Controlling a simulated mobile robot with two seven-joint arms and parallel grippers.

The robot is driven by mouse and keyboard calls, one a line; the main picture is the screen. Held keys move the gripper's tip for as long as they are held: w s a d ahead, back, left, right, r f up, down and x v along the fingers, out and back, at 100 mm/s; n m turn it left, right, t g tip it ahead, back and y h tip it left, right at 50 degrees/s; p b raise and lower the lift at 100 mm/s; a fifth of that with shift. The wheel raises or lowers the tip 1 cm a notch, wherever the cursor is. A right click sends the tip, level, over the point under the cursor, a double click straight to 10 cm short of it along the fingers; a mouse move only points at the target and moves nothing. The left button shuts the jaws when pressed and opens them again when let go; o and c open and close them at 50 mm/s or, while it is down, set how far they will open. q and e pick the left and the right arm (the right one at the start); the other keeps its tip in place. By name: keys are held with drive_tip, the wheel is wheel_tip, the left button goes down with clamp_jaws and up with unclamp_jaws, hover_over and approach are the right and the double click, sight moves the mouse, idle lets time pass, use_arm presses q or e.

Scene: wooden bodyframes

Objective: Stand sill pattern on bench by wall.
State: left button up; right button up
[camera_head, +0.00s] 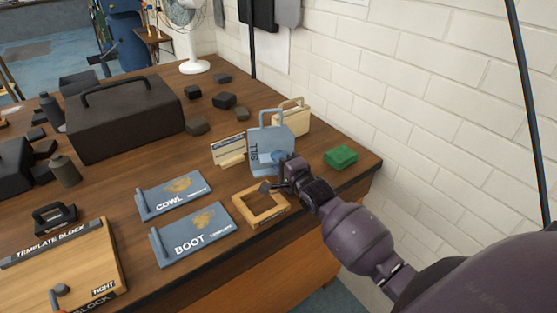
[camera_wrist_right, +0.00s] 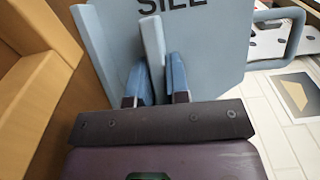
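The sill pattern (camera_head: 266,139) is a blue-grey plate with a loop handle on top and the word SILL on its face. It is upright near the right end of the wooden bench (camera_head: 313,168), on the side toward the white wall. My right gripper (camera_head: 283,166) is at its lower front. In the right wrist view, its two fingers (camera_wrist_right: 155,85) are closed around a raised tab on the face of the sill pattern (camera_wrist_right: 213,50). Whether the plate's bottom edge touches the bench is hidden. My left gripper is out of view.
An open wooden frame (camera_head: 260,208) lies below the gripper. A small card stand (camera_head: 230,150) is left of the pattern, a cream handled piece (camera_head: 291,116) behind, a green block (camera_head: 341,157) right. COWL (camera_head: 174,195) and BOOT (camera_head: 191,234) plates lie flat at left.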

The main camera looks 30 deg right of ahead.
drive_tip(key=o, duration=0.4)
drive_tip(key=shift+r, duration=0.15)
drive_tip(key=s, duration=1.1)
drive_tip(key=shift+d, duration=0.4)
drive_tip(key=shift+s, duration=0.5)
